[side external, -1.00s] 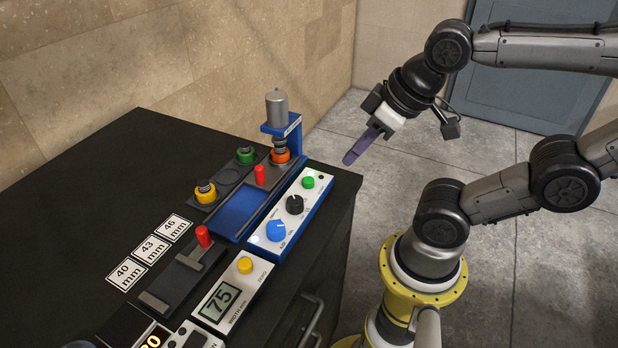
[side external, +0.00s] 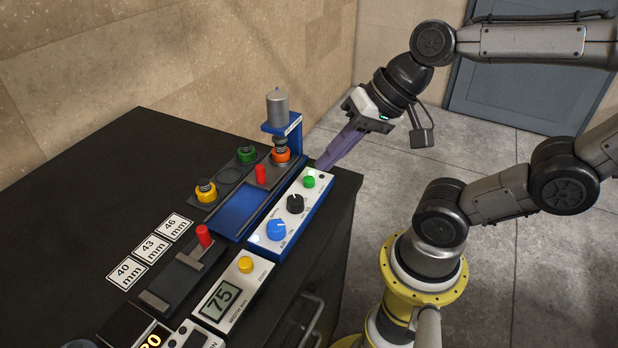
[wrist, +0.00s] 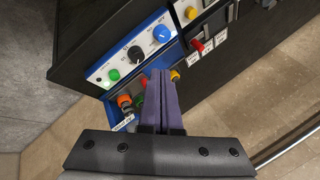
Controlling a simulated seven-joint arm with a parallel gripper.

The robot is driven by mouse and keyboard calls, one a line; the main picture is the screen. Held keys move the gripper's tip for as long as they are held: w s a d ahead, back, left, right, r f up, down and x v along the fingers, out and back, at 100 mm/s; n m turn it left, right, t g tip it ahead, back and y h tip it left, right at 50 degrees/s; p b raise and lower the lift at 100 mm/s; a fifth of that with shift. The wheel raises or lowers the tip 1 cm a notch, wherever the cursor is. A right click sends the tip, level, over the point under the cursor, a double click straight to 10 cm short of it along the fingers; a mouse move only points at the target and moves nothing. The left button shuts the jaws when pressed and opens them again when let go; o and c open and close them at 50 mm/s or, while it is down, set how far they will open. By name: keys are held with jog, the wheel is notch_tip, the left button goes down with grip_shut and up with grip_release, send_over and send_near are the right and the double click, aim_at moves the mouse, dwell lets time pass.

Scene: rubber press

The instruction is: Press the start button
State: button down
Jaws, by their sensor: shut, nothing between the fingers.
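The start button is probably the green button (side external: 309,182) on the white front panel (side external: 290,212) of the blue press; its label is too small to read. In the wrist view the green button (wrist: 113,75) is left of the fingertips, beside the black knob (wrist: 134,53). My gripper (side external: 321,168) is shut and empty, its long purple fingers slanting down to the left. In the side view the fingertips are close above and slightly right of the green button; I cannot tell the exact gap. In the wrist view the gripper (wrist: 160,73) points at the press.
The press column (side external: 277,108) stands just left of the fingers, with an orange-ringed piece (side external: 281,155) below it. A blue knob (side external: 277,230) shares the panel. A display box (side external: 221,300) reads 75.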

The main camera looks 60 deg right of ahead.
jog(key=w+d+m+t, duration=0.2)
jog(key=w+m, duration=0.4)
jog(key=m, duration=1.1)
send_over(309, 181)
jog(key=d, duration=0.1)
notch_tip(309, 181, down, 2)
jog(key=shift+s+d+f+t+h, duration=0.15)
jog(key=shift+s+f+t+h, duration=0.05)
jog(key=shift+s+t+h, duration=0.2)
jog(key=shift+f, duration=4.35)
jog(key=shift+f, duration=0.1)
jog(key=shift+f, duration=0.35)
